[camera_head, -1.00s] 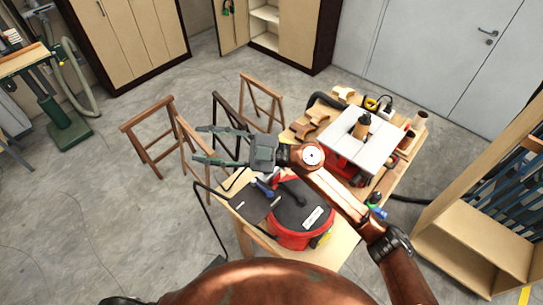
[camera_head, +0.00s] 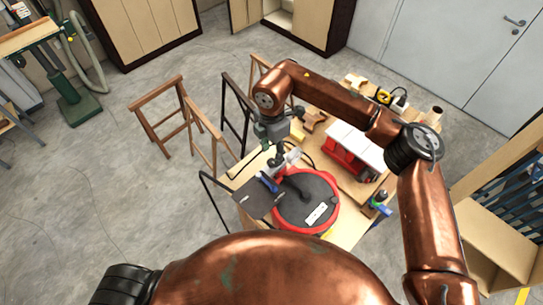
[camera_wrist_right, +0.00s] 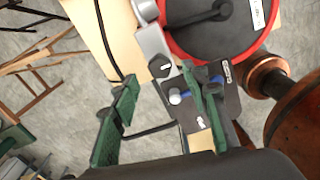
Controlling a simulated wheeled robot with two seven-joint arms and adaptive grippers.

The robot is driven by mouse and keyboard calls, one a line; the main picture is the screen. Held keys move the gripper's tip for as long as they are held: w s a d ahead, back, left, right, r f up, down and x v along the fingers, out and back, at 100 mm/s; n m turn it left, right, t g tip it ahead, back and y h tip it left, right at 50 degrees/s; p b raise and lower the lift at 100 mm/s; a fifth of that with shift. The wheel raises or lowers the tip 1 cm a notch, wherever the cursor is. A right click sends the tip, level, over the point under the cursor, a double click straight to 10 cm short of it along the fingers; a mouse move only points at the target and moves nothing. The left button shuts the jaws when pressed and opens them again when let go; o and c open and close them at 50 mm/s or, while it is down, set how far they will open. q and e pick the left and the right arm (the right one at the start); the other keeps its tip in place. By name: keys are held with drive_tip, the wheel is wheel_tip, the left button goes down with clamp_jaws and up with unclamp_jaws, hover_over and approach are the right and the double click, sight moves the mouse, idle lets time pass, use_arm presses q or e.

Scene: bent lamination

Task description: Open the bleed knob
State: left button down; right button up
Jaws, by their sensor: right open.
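My right gripper (camera_head: 280,152) points down over the work table, beside a red-rimmed round unit with a dark top (camera_head: 305,200). In the right wrist view its green fingers (camera_wrist_right: 160,78) are spread apart with nothing clearly held. A grey and dark fitting lies between and below the fingers. I cannot tell which is the bleed knob, or whether a finger touches one. The right finger hides part of the dark fitting. My left gripper is out of view.
A dark flat plate (camera_head: 257,199) and a blue item (camera_head: 268,181) lie left of the round unit. A red and white machine (camera_head: 352,150) stands behind, among wooden blocks. Wooden trestles (camera_head: 168,115) stand left of the table. Open floor lies farther left.

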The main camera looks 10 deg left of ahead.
sight(272, 162)
drive_tip(key=shift+f+p, duration=0.65)
drive_tip(key=shift+f, duration=1.45)
drive_tip(key=shift+c, duration=0.3)
